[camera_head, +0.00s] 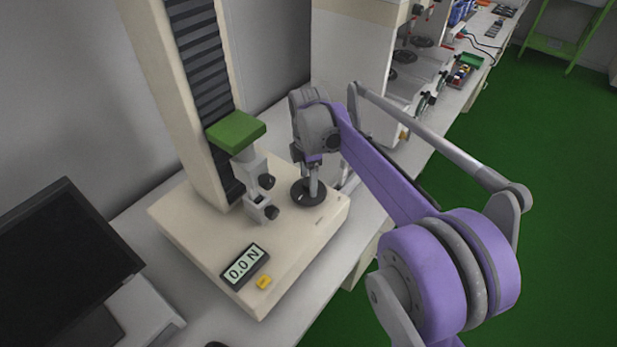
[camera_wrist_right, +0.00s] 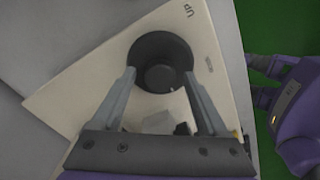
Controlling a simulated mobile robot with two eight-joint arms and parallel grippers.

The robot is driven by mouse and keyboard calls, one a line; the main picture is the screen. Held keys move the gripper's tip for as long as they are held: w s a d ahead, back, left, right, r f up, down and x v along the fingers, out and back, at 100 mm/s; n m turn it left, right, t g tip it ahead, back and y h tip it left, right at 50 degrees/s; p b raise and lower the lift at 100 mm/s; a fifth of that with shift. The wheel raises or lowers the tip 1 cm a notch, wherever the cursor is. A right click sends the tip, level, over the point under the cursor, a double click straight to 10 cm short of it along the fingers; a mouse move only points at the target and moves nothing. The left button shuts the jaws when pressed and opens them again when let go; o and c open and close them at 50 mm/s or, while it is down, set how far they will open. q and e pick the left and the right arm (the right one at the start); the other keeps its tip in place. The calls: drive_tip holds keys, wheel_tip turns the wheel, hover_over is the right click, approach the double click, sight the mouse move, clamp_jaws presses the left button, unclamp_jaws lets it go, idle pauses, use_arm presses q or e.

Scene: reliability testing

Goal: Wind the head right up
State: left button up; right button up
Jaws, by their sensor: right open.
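The test stand's head (camera_head: 236,131) is a green block on the slotted column, with a grey clamp under it. The clamp hangs low, close above a lower grey clamp (camera_head: 262,208) on the cream base. A black round handwheel (camera_head: 307,193) sits on the base to the right; the right wrist view shows it from above (camera_wrist_right: 160,55). My right gripper (camera_wrist_right: 159,73) is open, its fingers at either side of the wheel's near part. Whether they touch it is unclear. In the head view, it stands over the wheel (camera_head: 314,182). A purple, grey-fingered part, apparently my left gripper (camera_wrist_right: 266,82), shows at the right edge.
A display (camera_head: 245,266) reads 0.0 N, beside a yellow button (camera_head: 264,282). An "UP" label (camera_wrist_right: 188,10) is printed beyond the wheel. A dark monitor (camera_head: 65,255) stands at left. A cream cabinet (camera_head: 350,65) stands behind my right gripper. Green floor lies to the right.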

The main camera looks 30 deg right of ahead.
drive_tip(key=shift+c, duration=0.3)
clamp_jaws()
